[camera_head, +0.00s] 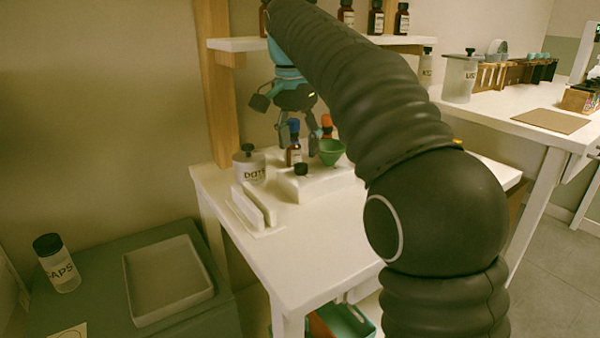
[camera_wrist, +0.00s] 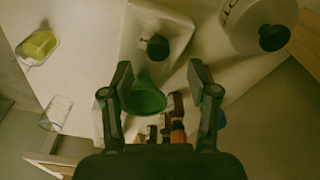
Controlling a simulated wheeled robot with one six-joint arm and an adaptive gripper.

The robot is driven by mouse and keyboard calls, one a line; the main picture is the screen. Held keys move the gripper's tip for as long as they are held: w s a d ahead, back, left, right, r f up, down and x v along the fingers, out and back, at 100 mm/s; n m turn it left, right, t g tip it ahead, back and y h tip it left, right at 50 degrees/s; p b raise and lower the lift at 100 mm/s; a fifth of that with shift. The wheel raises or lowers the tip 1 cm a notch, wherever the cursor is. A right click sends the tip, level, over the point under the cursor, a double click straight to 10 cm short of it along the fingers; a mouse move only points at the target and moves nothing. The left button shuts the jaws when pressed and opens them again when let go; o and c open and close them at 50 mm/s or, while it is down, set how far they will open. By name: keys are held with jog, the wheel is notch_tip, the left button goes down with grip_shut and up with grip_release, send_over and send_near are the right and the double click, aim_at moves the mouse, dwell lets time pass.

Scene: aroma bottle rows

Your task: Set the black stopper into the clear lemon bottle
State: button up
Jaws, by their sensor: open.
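The black stopper (camera_head: 301,168) sits on the front part of a white block (camera_head: 322,185) on the white table. It also shows in the wrist view (camera_wrist: 158,47), ahead of the fingertips. My gripper (camera_head: 299,128) is open above the block's back part, pointing down. In the wrist view the two fingers (camera_wrist: 163,84) stand wide apart with nothing gripped between them. I cannot pick out a clear lemon bottle for sure. A clear glass vessel (camera_wrist: 55,113) shows at the left of the wrist view, its label unreadable.
A labelled jar (camera_head: 249,168) stands left of the block. A shelf (camera_head: 240,44) with brown bottles is above.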

aim_at(301, 164)
jog(key=f, duration=0.3)
jog(key=f+b, duration=0.1)
jog(key=shift+d+f, duration=0.25)
jog(key=shift+f, duration=0.05)
jog(key=c, duration=1.1)
